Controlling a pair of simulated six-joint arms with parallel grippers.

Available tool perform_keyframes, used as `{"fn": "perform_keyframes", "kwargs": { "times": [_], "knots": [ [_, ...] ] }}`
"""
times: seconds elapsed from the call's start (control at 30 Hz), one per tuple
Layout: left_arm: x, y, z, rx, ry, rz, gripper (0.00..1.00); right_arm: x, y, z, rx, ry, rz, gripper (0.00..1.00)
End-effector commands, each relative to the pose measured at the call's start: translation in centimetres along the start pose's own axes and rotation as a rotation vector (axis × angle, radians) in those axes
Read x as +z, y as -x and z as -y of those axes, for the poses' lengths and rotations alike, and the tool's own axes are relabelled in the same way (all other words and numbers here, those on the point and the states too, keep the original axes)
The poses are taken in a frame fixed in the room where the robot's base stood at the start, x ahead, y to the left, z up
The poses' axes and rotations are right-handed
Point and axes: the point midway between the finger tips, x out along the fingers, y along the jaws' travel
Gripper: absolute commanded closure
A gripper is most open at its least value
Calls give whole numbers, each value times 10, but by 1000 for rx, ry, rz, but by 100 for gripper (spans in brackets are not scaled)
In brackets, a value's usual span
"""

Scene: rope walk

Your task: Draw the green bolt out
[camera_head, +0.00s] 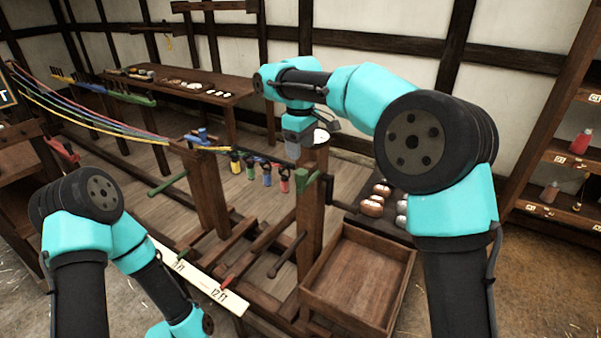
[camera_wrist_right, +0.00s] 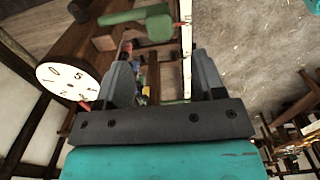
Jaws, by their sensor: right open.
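A green T-shaped piece (camera_head: 301,180) sits at the top of the right wooden post (camera_head: 311,215) and looks like the green bolt. In the right wrist view a green handle (camera_wrist_right: 135,15) shows at the top, just beyond the fingertips and apart from them. My right gripper (camera_head: 297,147) hangs above and behind the right post, pointing down. Its fingers (camera_wrist_right: 163,72) are spread with nothing gripped. My left arm reaches in at the lower left; its gripper is outside the picture.
A white dial (camera_wrist_right: 68,81) stands close beside the right gripper. An empty wooden tray (camera_head: 345,290) stands right of the post. Coloured ropes (camera_head: 95,115) stretch to the left. A marked white board (camera_head: 200,283) lies low in front.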

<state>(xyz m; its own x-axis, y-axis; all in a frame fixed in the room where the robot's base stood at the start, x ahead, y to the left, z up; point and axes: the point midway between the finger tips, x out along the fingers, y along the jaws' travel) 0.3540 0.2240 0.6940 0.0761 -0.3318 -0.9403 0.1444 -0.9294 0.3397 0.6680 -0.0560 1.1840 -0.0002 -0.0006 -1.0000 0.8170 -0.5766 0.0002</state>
Motion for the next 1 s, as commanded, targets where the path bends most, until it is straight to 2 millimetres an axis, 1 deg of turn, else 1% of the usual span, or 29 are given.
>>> {"fn": "perform_keyframes", "kwargs": {
  "times": [0.03, 0.3, 0.5, 0.63, 0.9, 1.0],
  "knots": [
    [0, 0, 0, 0, 0, 0, 100, 0, -10, 0, -1, 0, 2, 37],
    [0, 0, 0, 0, 0, 0, 100, 0, -56, 0, -2, -1, 3, 37],
    [0, 0, 0, 0, 0, 0, 100, 0, -80, 0, -1, -1, 1, 37],
    [0, 0, 0, 0, 0, 0, 100, 0, -86, 0, 0, 0, 0, 37],
    [0, 0, 0, 0, 0, 0, 100, 0, -87, 0, 0, 0, 0, 37],
    [0, 0, 0, 0, 0, 0, 100, 0, -87, 0, 0, 0, 0, 46]
  ]
}}
